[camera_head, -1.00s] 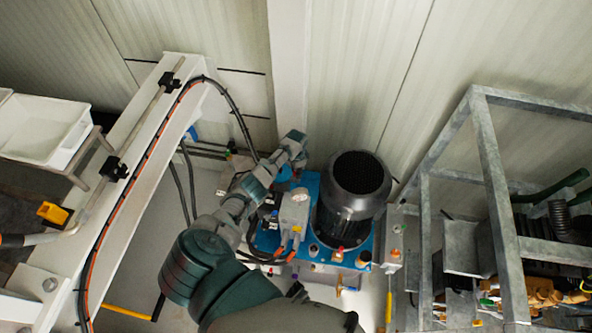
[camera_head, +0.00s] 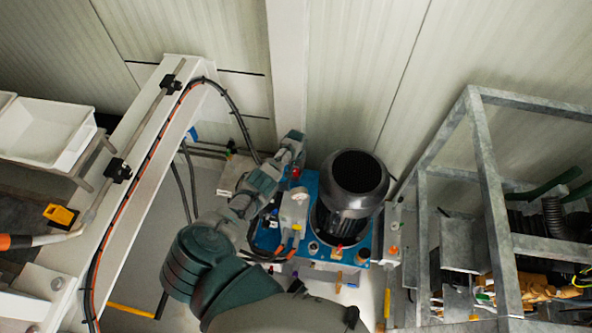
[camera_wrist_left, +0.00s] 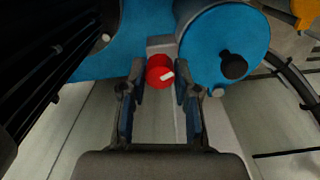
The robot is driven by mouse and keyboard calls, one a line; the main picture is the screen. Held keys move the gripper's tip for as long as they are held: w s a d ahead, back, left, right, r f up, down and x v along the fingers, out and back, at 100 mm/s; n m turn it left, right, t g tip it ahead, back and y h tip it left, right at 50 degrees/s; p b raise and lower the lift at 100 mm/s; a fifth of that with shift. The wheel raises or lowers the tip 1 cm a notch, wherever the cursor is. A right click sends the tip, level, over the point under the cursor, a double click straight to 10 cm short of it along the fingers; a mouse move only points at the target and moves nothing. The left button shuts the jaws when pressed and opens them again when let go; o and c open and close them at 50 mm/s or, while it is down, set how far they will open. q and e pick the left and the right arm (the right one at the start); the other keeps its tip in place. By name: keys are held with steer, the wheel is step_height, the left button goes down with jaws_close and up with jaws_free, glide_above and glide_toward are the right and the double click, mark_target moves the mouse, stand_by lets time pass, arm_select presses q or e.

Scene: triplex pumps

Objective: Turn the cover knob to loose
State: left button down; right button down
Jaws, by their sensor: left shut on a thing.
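A round red knob (camera_wrist_left: 160,71) with a pale mark on its face shows in the left wrist view, beside a blue cylinder (camera_wrist_left: 228,48). My left gripper (camera_wrist_left: 161,84) is shut on this knob, with one dark finger on each side of it. In the head view, my left arm reaches up to the far side of the blue pump unit (camera_head: 311,184). A small red spot (camera_head: 296,172) there, next to the arm's end, looks like the same knob. The fingertips are hard to make out in the head view. My right gripper is not in view.
A large dark motor (camera_head: 352,190) stands on the blue unit, right of my arm. A grey metal frame (camera_head: 487,190) stands at the right. A white beam (camera_head: 150,165) with cables and a white bin (camera_head: 45,130) are at the left. Corrugated wall panels close off the back.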

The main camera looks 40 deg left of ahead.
mark_target(296, 170)
arm_select(q)
steer(key=shift+w+a+r, duration=0.1)
steer(key=shift+w+r, duration=0.15)
steer(key=shift+w, duration=0.05)
steer(key=c, duration=1)
jaws_free()
steer(key=shift+o, duration=0.8)
steer(key=shift+f, duration=0.25)
steer(key=shift+s, duration=0.1)
step_height(296, 170, up, 12)
steer(key=shift+a+f, duration=0.1)
steer(key=shift+f, duration=0.05)
